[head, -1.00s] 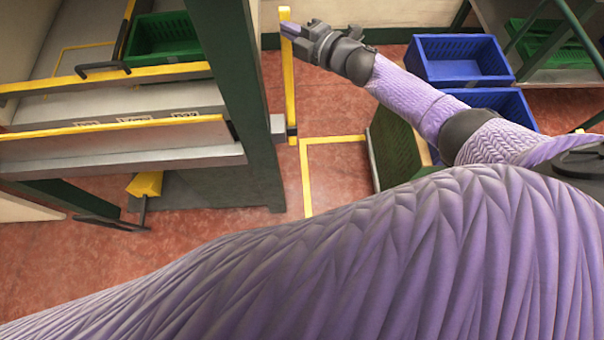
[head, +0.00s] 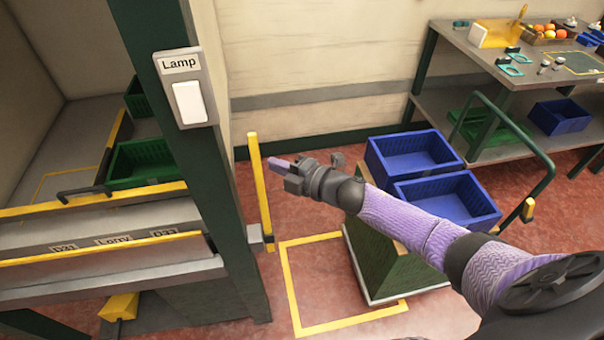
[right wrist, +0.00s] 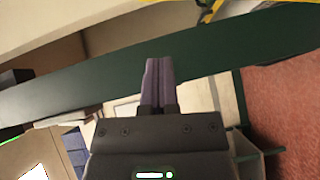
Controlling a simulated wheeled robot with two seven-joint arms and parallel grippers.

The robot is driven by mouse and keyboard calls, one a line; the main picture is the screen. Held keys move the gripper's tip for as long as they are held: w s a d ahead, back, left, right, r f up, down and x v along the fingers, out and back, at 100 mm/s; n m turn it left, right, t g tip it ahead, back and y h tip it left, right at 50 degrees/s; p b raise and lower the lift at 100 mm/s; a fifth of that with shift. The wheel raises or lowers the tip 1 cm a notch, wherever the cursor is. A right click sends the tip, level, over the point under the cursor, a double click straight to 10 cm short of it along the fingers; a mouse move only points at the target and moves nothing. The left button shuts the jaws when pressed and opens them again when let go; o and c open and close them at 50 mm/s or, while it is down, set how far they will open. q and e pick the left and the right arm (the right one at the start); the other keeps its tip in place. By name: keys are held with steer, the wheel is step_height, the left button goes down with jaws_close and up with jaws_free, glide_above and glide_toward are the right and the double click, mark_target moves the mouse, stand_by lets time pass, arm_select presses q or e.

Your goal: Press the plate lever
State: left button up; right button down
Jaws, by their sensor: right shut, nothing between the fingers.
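My right gripper (head: 272,163) is shut and empty, its purple fingers pointing left in the head view. The shut fingers also show in the right wrist view (right wrist: 158,75), in front of a dark green beam. In the head view the fingertips appear close to an upright yellow bar (head: 262,200) beside the frame; I cannot tell if they touch. A yellow pedal-like block (head: 120,306) sits low under the station at the left. Nothing in view is labelled as the plate lever, so I cannot tell which part it is. My left gripper is not in view.
A green post carries a lamp switch (head: 190,103). A green crate (head: 145,165) stands on the shelf behind it. Blue crates (head: 450,200) sit on a cart to the right, near a yellow floor outline (head: 290,290). A workbench (head: 480,48) stands at the back right.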

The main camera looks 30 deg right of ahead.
steer(key=v, duration=0.5)
steer(key=shift+s+r+p, duration=0.25)
steer(key=shift+s+p, duration=0.05)
